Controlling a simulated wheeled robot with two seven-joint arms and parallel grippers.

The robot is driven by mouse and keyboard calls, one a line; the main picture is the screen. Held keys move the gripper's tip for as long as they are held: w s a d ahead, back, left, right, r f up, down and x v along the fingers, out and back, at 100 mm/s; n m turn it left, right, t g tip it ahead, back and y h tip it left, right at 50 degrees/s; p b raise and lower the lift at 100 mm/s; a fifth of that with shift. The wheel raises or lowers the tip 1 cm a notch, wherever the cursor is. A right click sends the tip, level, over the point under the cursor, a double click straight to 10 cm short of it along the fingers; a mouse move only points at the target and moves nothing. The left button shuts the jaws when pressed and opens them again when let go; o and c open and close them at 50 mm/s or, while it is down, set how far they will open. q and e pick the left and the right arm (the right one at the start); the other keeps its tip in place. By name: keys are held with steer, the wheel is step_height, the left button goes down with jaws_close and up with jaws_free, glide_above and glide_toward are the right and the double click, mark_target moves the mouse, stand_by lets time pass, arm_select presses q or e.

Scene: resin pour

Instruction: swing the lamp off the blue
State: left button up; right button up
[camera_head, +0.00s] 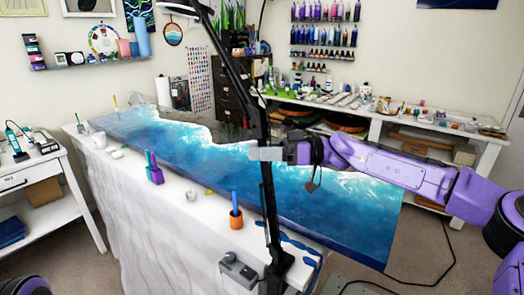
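The lamp (266,200) has a black post rising from a clamp at the table's near edge. Its thin arm leans up and left to a pale head (180,8), cut by the top edge, above the far left part of the blue piece. The blue piece (335,215) is a long panel with white wave lines, lying across the table. My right gripper (265,153) comes in from the right, over the blue piece. Its grey fingers cross the lamp's post and look closed around it; the far finger is hidden. My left gripper is out of view.
An orange cup (236,218), a purple holder (154,173) and small pots stand along the white-covered table edge (130,200). A grey box (238,270) sits near the clamp. A supply bench (440,130) stands behind my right arm. A cable hangs below my gripper.

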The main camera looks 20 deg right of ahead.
steer(key=b+v, duration=0.3)
steer(key=v, duration=0.7)
steer(key=shift+d+b, duration=0.3)
steer(key=shift+b, duration=0.05)
